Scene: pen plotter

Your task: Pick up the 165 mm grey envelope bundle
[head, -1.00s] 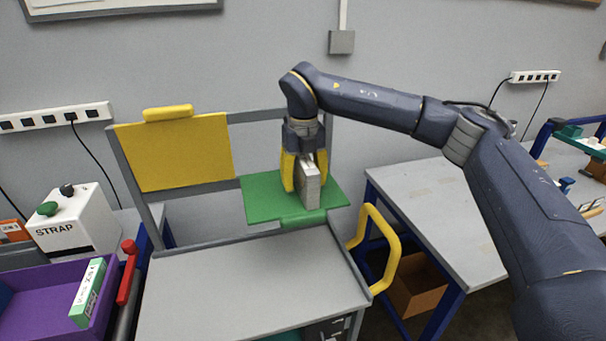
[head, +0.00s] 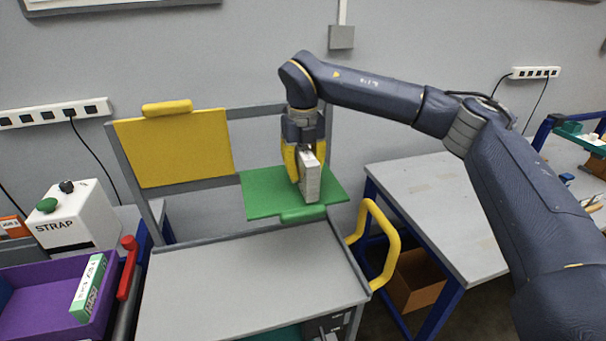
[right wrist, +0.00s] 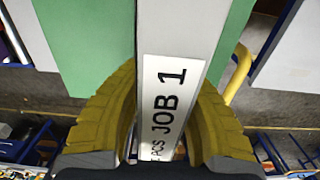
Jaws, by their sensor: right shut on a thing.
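The grey envelope bundle (head: 311,182) is a narrow upright block between the yellow fingers of my right gripper (head: 305,168), over the green platform (head: 262,196). My right gripper is shut on it. In the right wrist view the bundle (right wrist: 182,28) runs between both fingers and carries a white label (right wrist: 165,100) reading "JOB 1". Whether its lower edge is clear of the platform is hard to tell in the head view. My left gripper is not in view.
A yellow panel (head: 175,150) stands left of the platform, and a grey worktop (head: 250,275) lies in front, bare. A yellow handle (head: 385,245) is at right. A purple bin (head: 40,300) and white STRAP box (head: 75,220) are at left. A grey table (head: 430,215) stands right.

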